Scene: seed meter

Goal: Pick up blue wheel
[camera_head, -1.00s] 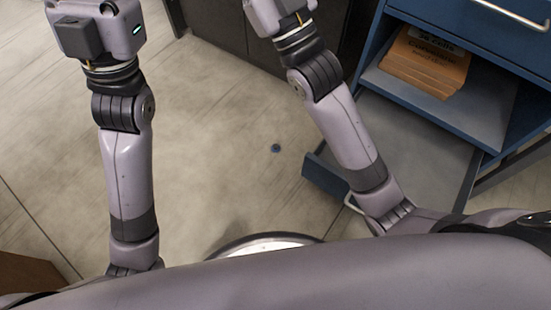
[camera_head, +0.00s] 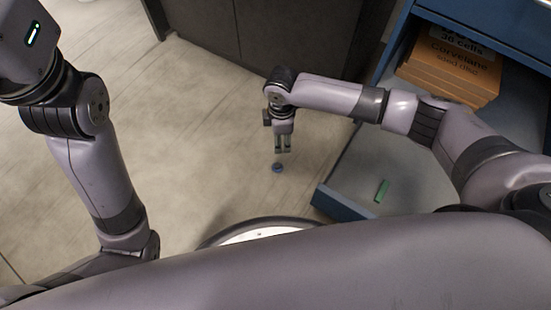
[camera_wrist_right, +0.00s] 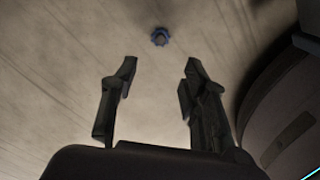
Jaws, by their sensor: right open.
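The blue wheel (camera_head: 277,168) is a small dark blue toothed disc on the floor, left of the open drawer. My right gripper (camera_head: 283,151) points down just above it in the head view. In the right wrist view the wheel (camera_wrist_right: 160,37) lies beyond the fingertips, about midway between them. My right gripper (camera_wrist_right: 157,75) is open and empty there, and the wheel is apart from both fingers. My left arm runs along the left side of the head view, and its gripper is out of the picture.
A blue drawer (camera_head: 345,205) stands open to the right of the wheel, with a small green piece (camera_head: 382,190) in it. Orange-brown boxes (camera_head: 450,70) sit on the blue cabinet's shelf. A dark cabinet (camera_head: 270,32) stands at the back. The floor around the wheel is clear.

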